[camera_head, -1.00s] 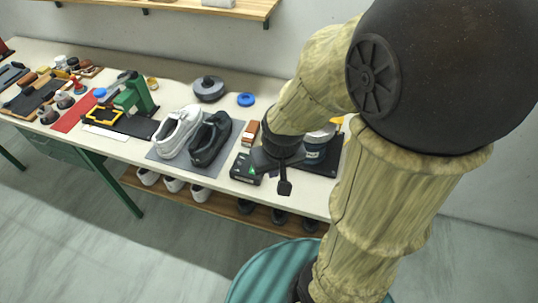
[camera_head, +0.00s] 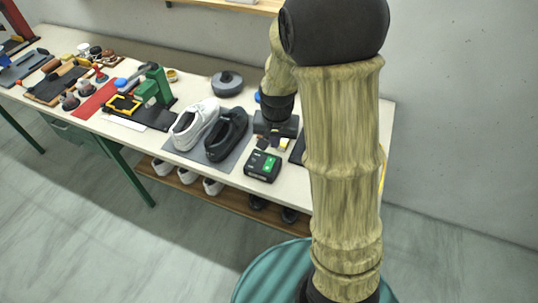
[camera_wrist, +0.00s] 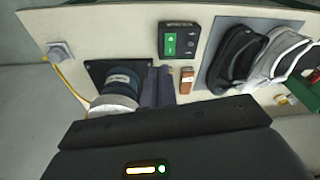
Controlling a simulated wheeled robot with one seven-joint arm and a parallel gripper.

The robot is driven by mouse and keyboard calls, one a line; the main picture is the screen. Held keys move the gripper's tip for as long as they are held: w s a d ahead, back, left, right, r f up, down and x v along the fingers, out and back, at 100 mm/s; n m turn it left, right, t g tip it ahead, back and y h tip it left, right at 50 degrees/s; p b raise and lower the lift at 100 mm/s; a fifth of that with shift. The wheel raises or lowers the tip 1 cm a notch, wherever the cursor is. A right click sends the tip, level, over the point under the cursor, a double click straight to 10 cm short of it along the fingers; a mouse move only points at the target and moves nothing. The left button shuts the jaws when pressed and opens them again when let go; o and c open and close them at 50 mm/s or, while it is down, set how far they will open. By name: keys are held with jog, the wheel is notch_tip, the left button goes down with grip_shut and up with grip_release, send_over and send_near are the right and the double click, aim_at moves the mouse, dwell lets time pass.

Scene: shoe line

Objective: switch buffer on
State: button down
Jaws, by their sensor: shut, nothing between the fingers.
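A small black box (camera_head: 263,166) with a lit green panel lies near the front of the bench; it also shows in the wrist view (camera_wrist: 179,39), with dark buttons beside the green. I cannot tell for sure that it is the buffer's switch. A dark blue labelled cylinder with a pale end (camera_wrist: 118,84) stands on a black base; my arm hides it in the head view. My gripper (camera_wrist: 158,88) is shut and empty, between the cylinder and a small brown block (camera_wrist: 187,80). It is apart from the box, behind it in the head view.
A yellow cable (camera_wrist: 70,83) runs to a grey fitting (camera_wrist: 60,52) at the bench edge. A green press (camera_head: 152,88) stands further left.

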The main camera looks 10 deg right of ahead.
jog(key=w+f+m, duration=0.2)
jog(key=w+f, duration=0.2)
jog(key=w, duration=0.3)
jog(key=shift+a+f+m+h, duration=0.25)
jog(key=shift+a+m+h, duration=0.05)
jog(key=shift+a, duration=0.15)
jog(key=shift+f, duration=0.15)
jog(key=p, duration=0.6)
send_near(269, 160)
jog(key=f, duration=0.4)
jog(key=w+f, duration=0.1)
jog(key=f, duration=0.1)
jog(key=shift+w+d+f, duration=0.1)
jog(key=shift+d+f, duration=0.25)
jog(key=shift+d, duration=0.05)
jog(key=shift+b, duration=0.3)
